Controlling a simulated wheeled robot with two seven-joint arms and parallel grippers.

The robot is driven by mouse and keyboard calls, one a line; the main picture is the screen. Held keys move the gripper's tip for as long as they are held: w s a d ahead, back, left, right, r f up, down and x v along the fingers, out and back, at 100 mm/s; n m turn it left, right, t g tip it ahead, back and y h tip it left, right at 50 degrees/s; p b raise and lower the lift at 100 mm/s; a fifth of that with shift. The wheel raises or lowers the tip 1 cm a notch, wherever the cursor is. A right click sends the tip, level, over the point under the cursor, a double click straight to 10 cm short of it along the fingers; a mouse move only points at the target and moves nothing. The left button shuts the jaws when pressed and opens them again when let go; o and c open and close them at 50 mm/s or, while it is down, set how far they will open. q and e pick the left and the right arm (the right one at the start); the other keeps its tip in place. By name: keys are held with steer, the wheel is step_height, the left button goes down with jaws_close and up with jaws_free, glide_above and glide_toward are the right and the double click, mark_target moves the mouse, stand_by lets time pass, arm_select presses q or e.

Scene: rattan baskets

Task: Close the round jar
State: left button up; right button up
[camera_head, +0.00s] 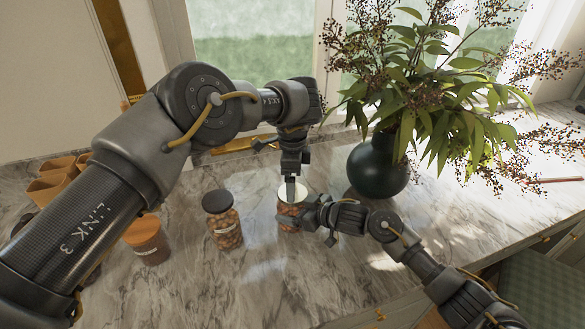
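A round glass jar (287,224) with reddish-brown contents stands on the marble counter, with a pale round top (283,195). I cannot tell whether that top is a lid or an open rim. My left gripper (290,195) points straight down at the jar's top, its fingers seen edge-on, so their opening is unclear. My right gripper (308,216) comes in from the right at the jar's side, close to or touching it. It covers part of the jar, and its grip is hidden.
A dark-lidded jar of nuts (226,232) and an orange-lidded jar (150,245) stand to the left. Terracotta-coloured containers (48,188) are at the far left. A dark vase (378,172) with a large leafy plant stands close behind on the right. The front counter (265,290) is clear.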

mark_target(293, 209)
arm_select(q)
steer(key=shift+f, duration=1.85)
steer(key=c, duration=1)
steer(key=m, duration=0.4)
steer(key=shift+m, duration=0.4)
steer(key=m, duration=1.2)
